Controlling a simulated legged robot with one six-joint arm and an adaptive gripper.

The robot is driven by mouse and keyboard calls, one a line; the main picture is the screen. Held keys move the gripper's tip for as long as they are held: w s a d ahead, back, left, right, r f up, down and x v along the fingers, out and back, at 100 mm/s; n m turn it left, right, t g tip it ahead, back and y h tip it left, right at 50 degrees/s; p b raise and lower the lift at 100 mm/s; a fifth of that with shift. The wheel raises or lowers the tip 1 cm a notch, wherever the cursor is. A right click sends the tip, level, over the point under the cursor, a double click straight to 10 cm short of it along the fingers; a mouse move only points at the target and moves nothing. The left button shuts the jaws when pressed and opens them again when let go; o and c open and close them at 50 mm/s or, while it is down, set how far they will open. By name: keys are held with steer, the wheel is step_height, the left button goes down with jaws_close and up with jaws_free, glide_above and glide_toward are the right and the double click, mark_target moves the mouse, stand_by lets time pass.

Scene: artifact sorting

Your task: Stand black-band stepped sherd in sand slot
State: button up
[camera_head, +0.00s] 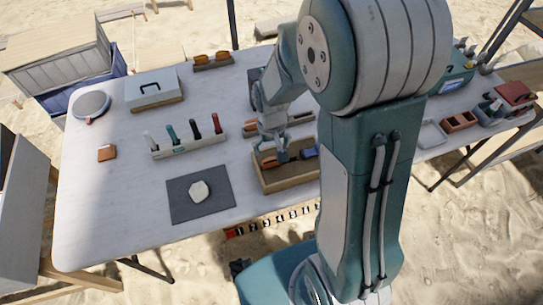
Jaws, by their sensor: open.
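My gripper (270,150) is open. It points down over the wooden-framed tray (283,187) right of the table's middle. An orange-brown piece (268,162) shows right by the fingertips; I cannot tell whether they touch it. It is too small to make out a black band or stepped edge. A dark blue item (309,153) lies at the tray's right end. Sand slots cannot be made out, and my arm covers the tray's right side.
A pale sherd (199,191) lies on a dark mat (183,208). A rack (190,146) of several upright tools stands behind it. A lidded box (152,94) and round scale (91,104) are at the back left. The table's front left is clear.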

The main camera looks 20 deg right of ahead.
mark_target(272, 158)
steer(key=shift+r, duration=2.25)
steer(key=shift+r, duration=0.2)
steer(key=s+r+t, duration=0.5)
steer(key=s+r, duration=0.9)
steer(key=r, duration=0.3)
steer(key=shift+r+t, duration=0.25)
steer(key=shift+t, duration=0.05)
steer(key=shift+d, duration=0.1)
